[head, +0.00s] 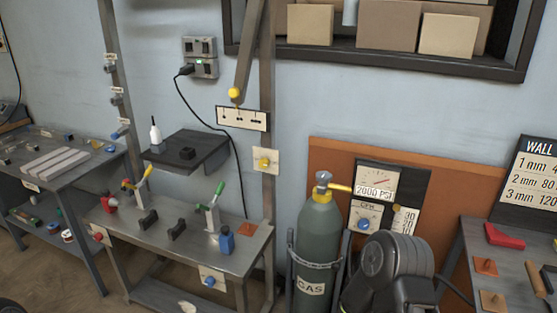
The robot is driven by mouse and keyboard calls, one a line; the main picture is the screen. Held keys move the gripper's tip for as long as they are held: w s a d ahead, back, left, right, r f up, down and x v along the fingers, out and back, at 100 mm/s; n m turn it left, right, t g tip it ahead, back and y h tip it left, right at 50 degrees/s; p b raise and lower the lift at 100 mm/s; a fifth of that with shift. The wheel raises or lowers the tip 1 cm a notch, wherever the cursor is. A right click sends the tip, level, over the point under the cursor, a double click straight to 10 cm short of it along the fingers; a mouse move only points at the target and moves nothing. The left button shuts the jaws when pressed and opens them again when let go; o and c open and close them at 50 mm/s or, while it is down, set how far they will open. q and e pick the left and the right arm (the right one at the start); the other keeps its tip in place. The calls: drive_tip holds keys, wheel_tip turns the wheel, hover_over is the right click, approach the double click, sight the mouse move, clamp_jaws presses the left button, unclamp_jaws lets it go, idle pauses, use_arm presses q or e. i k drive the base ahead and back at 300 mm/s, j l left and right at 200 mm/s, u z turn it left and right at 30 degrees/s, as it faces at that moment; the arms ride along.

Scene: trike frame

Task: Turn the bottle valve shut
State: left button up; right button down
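The grey-green gas bottle (320,235) stands upright in a metal cradle, right of the middle in the head view, with a GAS label low on its body. The bottle valve (323,180) sits on its top, a grey-blue knob above a brass-coloured neck. A yellow piece runs from the neck to the right, towards the gauge panel. No gripper is near the valve. Part of my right arm seems to show as a dark grey rounded shape in front of the panel, right of the bottle. I see no fingertips of either gripper.
A gauge panel (376,178) reading 2000 PSI hangs behind the bottle on an orange-brown board (455,168). A metal bench (165,248) with clamps stands left of the bottle. A table (470,245) is at right. Room above the valve looks clear.

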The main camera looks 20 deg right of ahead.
sight(325, 176)
drive_tip(key=z, duration=1.8)
drive_tip(key=i+j, duration=0.15)
drive_tip(key=i, duration=0.15)
drive_tip(key=i+j, duration=0.1)
drive_tip(key=i, duration=0.15)
